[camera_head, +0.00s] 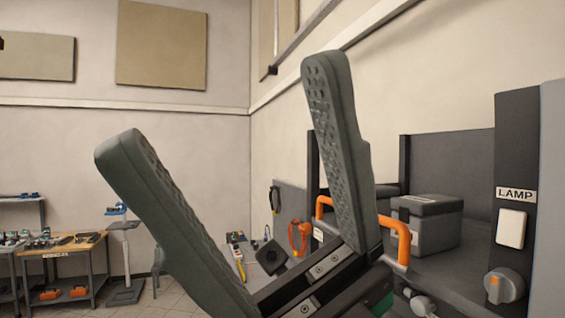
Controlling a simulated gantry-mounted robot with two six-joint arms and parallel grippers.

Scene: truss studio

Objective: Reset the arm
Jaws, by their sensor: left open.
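My left gripper (225,110) fills the middle of the head view, close to the camera. Its two grey-green fingers with dimpled pads point up and spread wide apart. The dark gripper body with metal plates shows at the bottom centre. My right gripper is not in view.
At the right is a dark bench with a grey lidded box (425,222), an orange handle (396,240), and a panel with a LAMP label (516,194), a white switch (511,228) and a knob (503,285). A workbench (62,254) stands far left.

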